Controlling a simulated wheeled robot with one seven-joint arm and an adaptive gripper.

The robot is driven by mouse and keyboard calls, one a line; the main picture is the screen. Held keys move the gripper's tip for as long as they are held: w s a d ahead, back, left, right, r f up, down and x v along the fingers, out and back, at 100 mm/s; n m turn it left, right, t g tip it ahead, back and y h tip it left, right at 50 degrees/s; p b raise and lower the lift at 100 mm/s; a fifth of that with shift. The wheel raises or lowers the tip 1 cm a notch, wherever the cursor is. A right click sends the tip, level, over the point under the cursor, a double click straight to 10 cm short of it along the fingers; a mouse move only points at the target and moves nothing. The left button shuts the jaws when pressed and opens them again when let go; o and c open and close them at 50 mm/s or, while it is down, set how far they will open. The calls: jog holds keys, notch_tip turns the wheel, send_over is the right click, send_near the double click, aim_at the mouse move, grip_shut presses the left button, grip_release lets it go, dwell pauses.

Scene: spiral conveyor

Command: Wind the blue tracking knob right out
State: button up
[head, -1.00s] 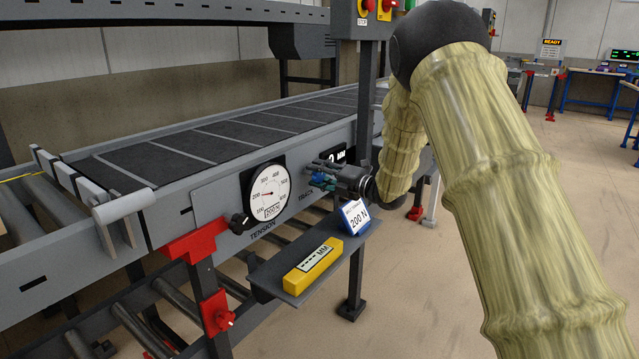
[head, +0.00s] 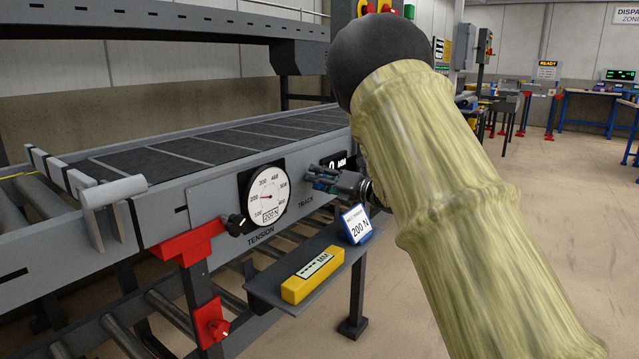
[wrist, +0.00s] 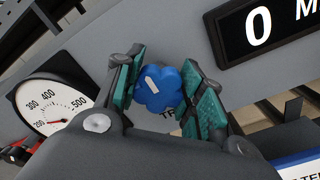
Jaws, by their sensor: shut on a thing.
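The blue tracking knob (wrist: 158,88) is a lobed knob with a pale mark on its face, seen in the wrist view. My gripper (wrist: 165,93) has its teal pads on either side of the knob and is shut on it. In the head view my gripper (head: 325,180) is at the conveyor's side panel by the TRACK label, and the knob is mostly hidden by the fingers. The track display (wrist: 272,22) reads 0 in the wrist view. It also shows partly in the head view (head: 338,163).
A tension gauge (head: 268,197) and a black tension knob (head: 236,224) are left of my gripper. A shelf (head: 305,262) below holds a yellow MM gauge (head: 312,276) and a blue-and-white 200 N card (head: 357,223). A red bracket (head: 188,243) stands at the left.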

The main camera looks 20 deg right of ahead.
dwell(0.3)
jog(key=o, duration=1)
jog(key=shift+s+d, duration=0.1)
jog(key=v, duration=1.1)
jog(key=shift+s+d, duration=0.25)
